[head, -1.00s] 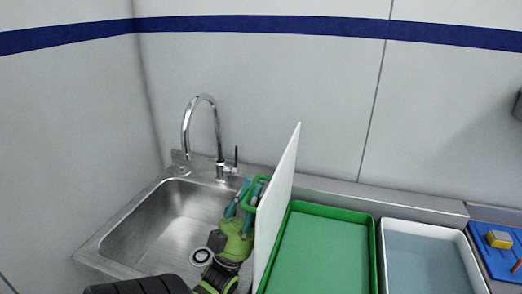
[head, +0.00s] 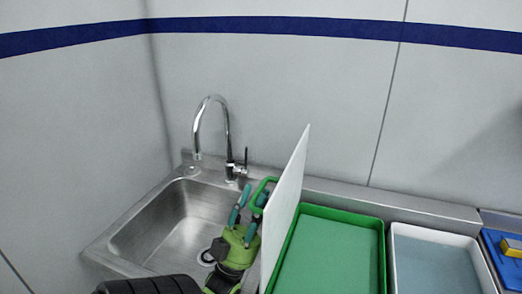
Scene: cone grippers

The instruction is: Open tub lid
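The tub (head: 330,217) is a green rectangular tray with its inside in view, to the right of the sink. Its lid (head: 284,213) is a white panel standing nearly upright along the tub's left edge. A green loop handle (head: 266,180) sticks out from the lid's left face. My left gripper (head: 254,192) is at this handle on the sink side. Its two teal fingers are spread apart, with part of the handle near their tips; whether they touch it is hard to tell. My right gripper is not in view.
A steel sink (head: 165,225) with a tall curved faucet (head: 222,130) lies left of the lid. A white tray (head: 435,233) stands right of the tub. A blue tray (head: 493,250) with a yellow block (head: 512,247) is at the far right. A wall stands behind.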

